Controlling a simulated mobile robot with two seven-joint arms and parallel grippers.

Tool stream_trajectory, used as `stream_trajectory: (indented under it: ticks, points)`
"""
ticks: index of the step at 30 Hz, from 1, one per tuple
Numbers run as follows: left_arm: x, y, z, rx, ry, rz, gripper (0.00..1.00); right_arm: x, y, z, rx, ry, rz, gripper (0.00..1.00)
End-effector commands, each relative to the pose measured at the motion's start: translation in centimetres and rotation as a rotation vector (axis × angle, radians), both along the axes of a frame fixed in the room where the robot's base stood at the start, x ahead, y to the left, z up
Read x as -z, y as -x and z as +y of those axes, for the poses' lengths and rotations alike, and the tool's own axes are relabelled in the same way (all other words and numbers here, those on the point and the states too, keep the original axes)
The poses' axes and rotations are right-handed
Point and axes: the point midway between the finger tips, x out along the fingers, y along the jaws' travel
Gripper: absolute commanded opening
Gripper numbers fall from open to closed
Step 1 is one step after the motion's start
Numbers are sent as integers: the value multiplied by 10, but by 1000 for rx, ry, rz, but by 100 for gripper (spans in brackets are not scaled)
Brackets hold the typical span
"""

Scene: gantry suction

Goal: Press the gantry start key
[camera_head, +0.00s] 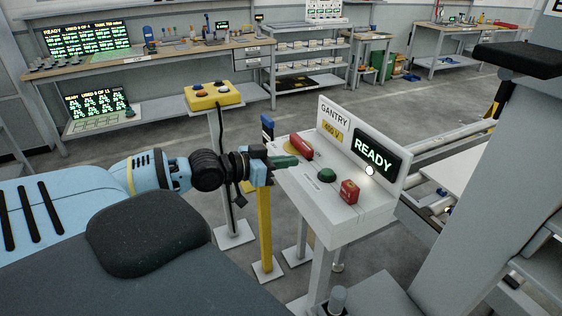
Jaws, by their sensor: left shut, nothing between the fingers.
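The gantry control box (345,217) is a white console on a post, with an upright panel reading "GANTRY" and "400 V". Its display (373,153) reads "READY", with a small lit white lamp (369,170) below. On its top are a red handle-like part (301,147) at the left, a round green button (327,175) in the middle and a red block (349,191) at the right. I cannot read which one is labelled start. My left gripper (286,161) is shut and empty at the box's left edge, left of the green button and apart from it. My right gripper is not in view.
A yellow button box (213,95) stands on a post behind my left arm. A yellow post (265,230) stands below my gripper. Benches (150,55) and shelves (305,60) line the back. Gantry rails (450,140) lie to the right. Grey floor is open behind the box.

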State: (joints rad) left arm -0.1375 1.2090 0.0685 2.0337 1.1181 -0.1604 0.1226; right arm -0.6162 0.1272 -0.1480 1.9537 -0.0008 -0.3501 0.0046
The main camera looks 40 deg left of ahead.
Motion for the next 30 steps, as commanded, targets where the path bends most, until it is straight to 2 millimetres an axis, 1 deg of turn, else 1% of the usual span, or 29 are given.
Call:
stream_trajectory:
  ticks: [3,8,30]
  points:
    - [-2,5,1,1,-1,0,0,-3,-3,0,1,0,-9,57]
    - [-2,7,2,2,0,0,0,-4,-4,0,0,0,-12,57]
    - [-2,7,3,1,0,0,0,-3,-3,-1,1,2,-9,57]
